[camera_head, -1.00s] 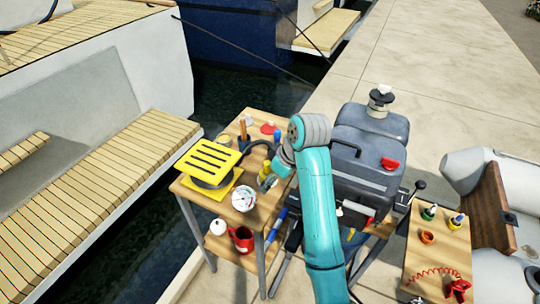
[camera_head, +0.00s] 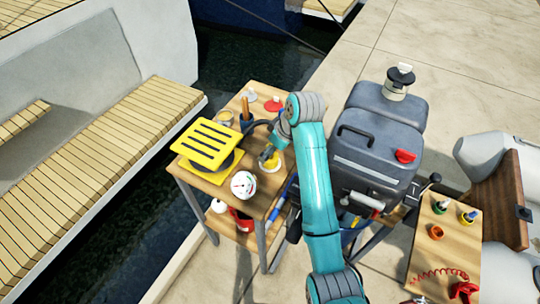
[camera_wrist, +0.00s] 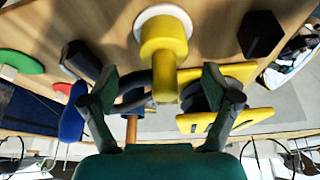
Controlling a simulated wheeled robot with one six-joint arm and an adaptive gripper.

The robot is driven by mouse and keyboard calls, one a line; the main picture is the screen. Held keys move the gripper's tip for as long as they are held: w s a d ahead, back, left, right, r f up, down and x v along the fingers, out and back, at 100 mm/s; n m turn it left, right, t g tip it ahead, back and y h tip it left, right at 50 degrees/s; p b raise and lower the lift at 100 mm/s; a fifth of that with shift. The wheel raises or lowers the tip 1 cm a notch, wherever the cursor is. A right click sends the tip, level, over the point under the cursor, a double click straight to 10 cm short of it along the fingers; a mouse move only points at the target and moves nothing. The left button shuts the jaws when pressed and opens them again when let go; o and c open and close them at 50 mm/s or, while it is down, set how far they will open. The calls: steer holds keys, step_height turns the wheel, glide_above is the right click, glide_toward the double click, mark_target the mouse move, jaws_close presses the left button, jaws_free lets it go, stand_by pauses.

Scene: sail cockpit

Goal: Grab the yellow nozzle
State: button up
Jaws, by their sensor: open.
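The yellow nozzle (camera_wrist: 164,55) stands out from a white round base (camera_wrist: 150,18) on the wooden table in the wrist view. In the head view the nozzle (camera_head: 270,160) is at the right part of the small table, beside my arm's end. My gripper (camera_wrist: 158,88) is open and empty, with one finger on each side of the nozzle's end in the wrist view. I cannot tell whether either finger touches it. In the head view my gripper is mostly hidden by my arm.
A grey outboard motor (camera_head: 375,150) stands close right of my arm. Dark water (camera_head: 235,65) lies beyond the table.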

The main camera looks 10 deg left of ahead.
steer(key=shift+s+x, duration=0.1)
steer(key=shift+x, duration=1.05)
steer(key=shift+s+x, duration=0.15)
steer(key=shift+x, duration=1)
steer(key=shift+a, duration=0.15)
steer(key=c, duration=1.3)
